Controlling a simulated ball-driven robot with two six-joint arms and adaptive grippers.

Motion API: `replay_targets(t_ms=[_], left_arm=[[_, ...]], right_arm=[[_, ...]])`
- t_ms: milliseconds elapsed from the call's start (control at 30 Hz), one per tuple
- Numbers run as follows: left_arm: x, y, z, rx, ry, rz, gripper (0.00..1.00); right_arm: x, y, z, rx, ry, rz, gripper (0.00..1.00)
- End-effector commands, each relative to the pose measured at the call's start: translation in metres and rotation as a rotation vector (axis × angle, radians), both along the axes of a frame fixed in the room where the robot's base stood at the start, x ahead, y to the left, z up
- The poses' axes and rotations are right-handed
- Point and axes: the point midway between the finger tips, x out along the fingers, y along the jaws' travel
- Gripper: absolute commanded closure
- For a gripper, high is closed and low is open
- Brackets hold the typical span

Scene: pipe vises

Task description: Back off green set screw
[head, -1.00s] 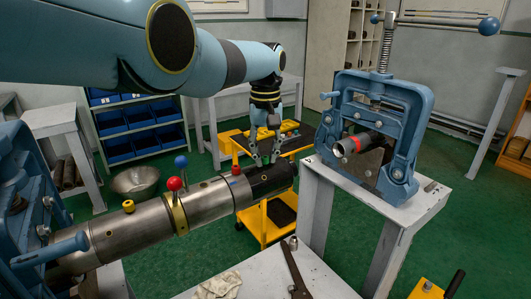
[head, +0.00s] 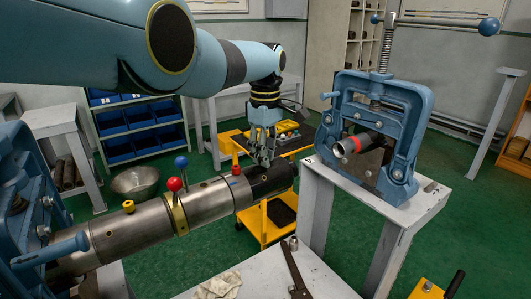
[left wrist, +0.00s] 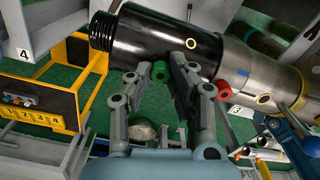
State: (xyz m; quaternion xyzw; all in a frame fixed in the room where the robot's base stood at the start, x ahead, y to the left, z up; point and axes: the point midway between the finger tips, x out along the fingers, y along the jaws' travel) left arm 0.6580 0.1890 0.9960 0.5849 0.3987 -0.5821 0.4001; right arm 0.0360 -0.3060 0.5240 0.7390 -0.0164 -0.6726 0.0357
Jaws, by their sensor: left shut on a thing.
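The green set screw (left wrist: 159,71) is a small green knob under the black pipe section in the left wrist view. My left gripper (left wrist: 156,78) has its two fingertips on either side of it, shut on it. In the head view my left gripper (head: 263,160) points down at the black pipe section (head: 270,182), near its far end; the green screw is hidden there. A red screw (left wrist: 222,90) sits beside the right finger in the left wrist view. My right gripper is not in view.
The steel pipe (head: 142,226) runs from the blue vise at left, carrying red-ball (head: 174,184) and blue-ball (head: 181,161) levers. Another blue vise (head: 392,110) holds a red-ringed pipe on a grey stand. A yellow cart (head: 262,240) stands below the black pipe.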

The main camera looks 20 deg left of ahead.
Motion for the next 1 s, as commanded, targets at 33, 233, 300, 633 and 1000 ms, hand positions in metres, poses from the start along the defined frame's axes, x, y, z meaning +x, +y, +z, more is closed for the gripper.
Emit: replay_targets(t_ms=[33,233,300,633,1000], left_arm=[[-0.0049,-0.0002,-0.007,-0.001,0.015,0.011,1.0],[-0.0051,-0.0003,-0.0072,0.0,0.016,0.04,1.0],[-0.0052,-0.0003,-0.0073,0.0,0.016,0.044,1.0],[-0.0055,-0.0004,-0.0074,0.0,0.017,0.044,0.8],[-0.0028,-0.0001,-0.0038,0.0,0.009,0.044,0.58]], right_arm=[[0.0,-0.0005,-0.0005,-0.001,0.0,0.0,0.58],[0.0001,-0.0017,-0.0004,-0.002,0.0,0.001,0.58],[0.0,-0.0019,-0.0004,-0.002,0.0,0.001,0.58],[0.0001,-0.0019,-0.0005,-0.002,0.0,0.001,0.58],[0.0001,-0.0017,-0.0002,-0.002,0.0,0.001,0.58]])
